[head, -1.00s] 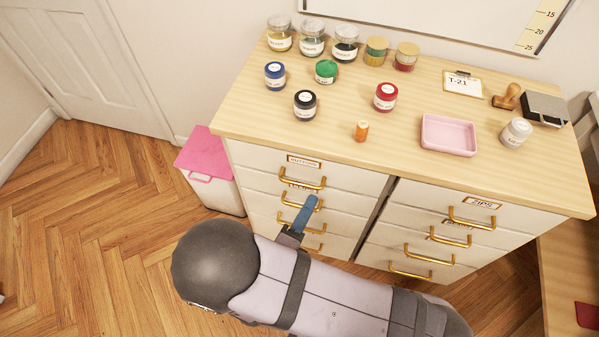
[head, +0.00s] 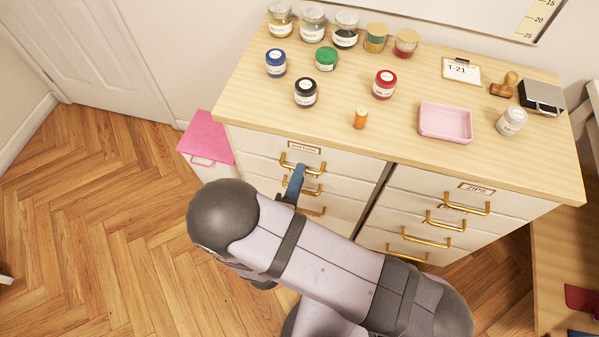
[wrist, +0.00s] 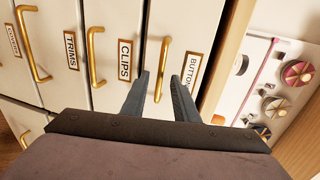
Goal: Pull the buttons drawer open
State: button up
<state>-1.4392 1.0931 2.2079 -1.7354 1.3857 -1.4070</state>
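The buttons drawer (head: 262,148) is the top drawer of the left stack, and it looks closed. Its brass handle (head: 300,167) runs below a label. In the wrist view the BUTTONS label (wrist: 192,74) is at the right, with the handle (wrist: 164,62) beside it. My gripper (head: 297,170) is at that handle, with a blue-grey finger seen from above. In the wrist view my gripper (wrist: 160,77) is open, with one finger on each side of the handle. I cannot tell whether either finger touches it.
Lower drawers with brass handles include CLIPS (wrist: 124,60) and TRIMS (wrist: 71,50). The ZIPS drawer (head: 515,206) heads the right stack. Jars, an orange spool (head: 360,119) and a pink tray (head: 445,122) stand on the cabinet top (head: 300,130). A pink-lidded bin (head: 207,140) is at left.

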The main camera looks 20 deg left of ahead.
jog(key=shift+x, duration=0.8)
grip_shut()
dwell(1.0)
